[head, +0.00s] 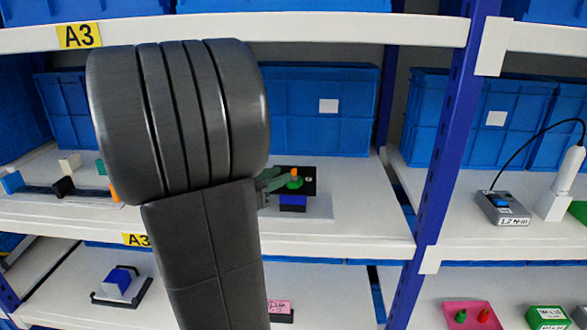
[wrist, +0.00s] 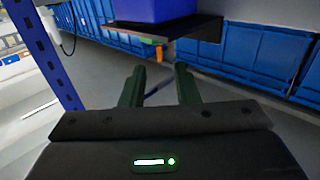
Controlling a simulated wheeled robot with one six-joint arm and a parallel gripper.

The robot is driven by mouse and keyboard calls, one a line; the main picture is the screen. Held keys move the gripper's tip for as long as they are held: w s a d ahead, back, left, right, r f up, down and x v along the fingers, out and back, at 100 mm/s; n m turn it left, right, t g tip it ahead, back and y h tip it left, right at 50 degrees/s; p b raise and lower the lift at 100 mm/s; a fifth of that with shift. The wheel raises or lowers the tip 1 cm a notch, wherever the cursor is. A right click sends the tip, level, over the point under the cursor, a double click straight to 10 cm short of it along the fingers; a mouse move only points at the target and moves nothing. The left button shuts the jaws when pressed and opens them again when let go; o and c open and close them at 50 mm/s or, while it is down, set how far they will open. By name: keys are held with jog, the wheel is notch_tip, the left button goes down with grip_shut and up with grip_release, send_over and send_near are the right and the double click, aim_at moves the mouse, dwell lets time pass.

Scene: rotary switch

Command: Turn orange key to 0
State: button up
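The orange key (head: 297,172) stands up from a green knob (head: 295,183) on a black plate (head: 310,182) over a blue block (head: 292,204), on the middle shelf. In the wrist view the orange key (wrist: 158,53) hangs from the plate (wrist: 190,30), with the blue block (wrist: 155,10) above, so that view looks inverted. My gripper (wrist: 160,72) is open and empty, its two dark green fingers apart. The key shows just past the fingertips, roughly in line with the gap. In the head view my gripper (head: 269,179) is beside the plate's left edge, partly hidden by my arm. The dial markings are unreadable.
Blue bins (head: 350,110) line the shelf back. A blue upright (head: 445,140) stands to the right. Small devices (head: 65,187) lie on the shelf at left. A grey box (head: 503,207) with a cable sits in the right bay. Bare shelf (head: 365,205) lies right of the switch.

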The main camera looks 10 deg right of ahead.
aim_at(291, 170)
jog(key=shift+x, duration=2.8)
grip_shut()
